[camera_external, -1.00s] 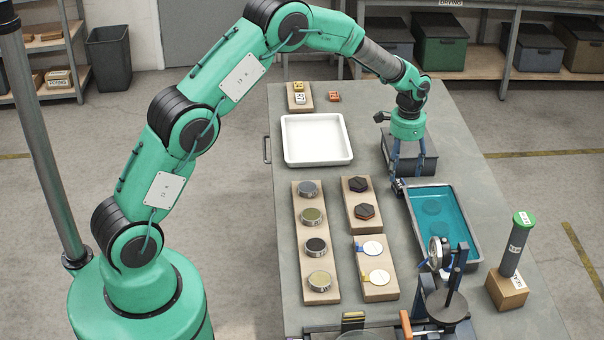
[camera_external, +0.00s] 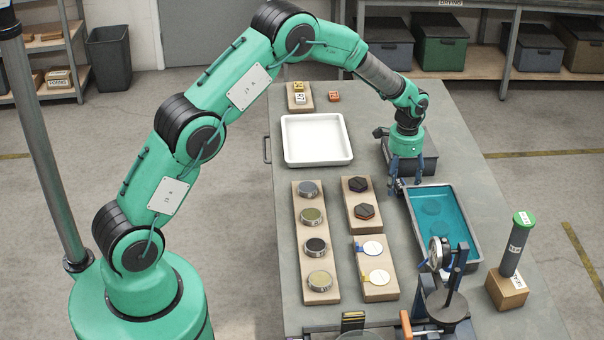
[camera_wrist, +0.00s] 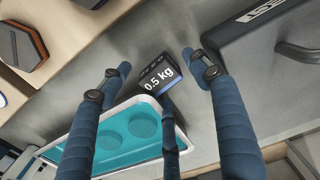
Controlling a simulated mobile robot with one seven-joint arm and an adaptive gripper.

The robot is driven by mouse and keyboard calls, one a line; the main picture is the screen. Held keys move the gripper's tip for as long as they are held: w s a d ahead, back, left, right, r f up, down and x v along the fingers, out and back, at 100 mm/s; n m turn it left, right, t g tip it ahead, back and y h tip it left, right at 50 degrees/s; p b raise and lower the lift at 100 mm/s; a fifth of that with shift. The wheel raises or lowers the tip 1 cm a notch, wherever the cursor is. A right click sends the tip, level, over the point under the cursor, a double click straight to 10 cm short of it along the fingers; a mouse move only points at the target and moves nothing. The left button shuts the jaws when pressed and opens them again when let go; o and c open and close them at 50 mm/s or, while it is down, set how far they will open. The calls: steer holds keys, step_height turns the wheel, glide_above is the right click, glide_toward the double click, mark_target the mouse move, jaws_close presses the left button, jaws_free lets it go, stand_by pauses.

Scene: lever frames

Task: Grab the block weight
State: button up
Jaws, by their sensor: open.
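The block weight (camera_wrist: 158,75) is a small dark block labelled "0.5 kg" with a blue stripe. In the wrist view it sits on the grey table beside the corner of the teal-filled tray (camera_wrist: 178,117). My gripper (camera_wrist: 156,64) has blue-grey fingers, spread open, with one on the left, one on the right and one at the lower middle. The block lies between the fingertips, with gaps at left and right; I cannot tell whether the lower finger touches it. In the external view my gripper (camera_external: 406,183) is low over the table, and its fingers largely hide the block.
A dark lidded box (camera_external: 428,163) stands close behind and right of my gripper. The teal tray (camera_external: 477,250) is just in front. Wooden boards with round pieces (camera_external: 297,240) and hexagonal pieces (camera_external: 350,222) lie left. A white tray (camera_external: 286,150) is further left.

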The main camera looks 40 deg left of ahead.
mark_target(401, 184)
stand_by(0.4)
jaws_close()
steer(key=shift+d+r, duration=0.1)
steer(key=shift+r, duration=0.05)
step_height(401, 184, up, 8)
steer(key=p, duration=0.4)
steer(key=shift+r+p, duration=0.55)
steer(key=shift+r, duration=0.4)
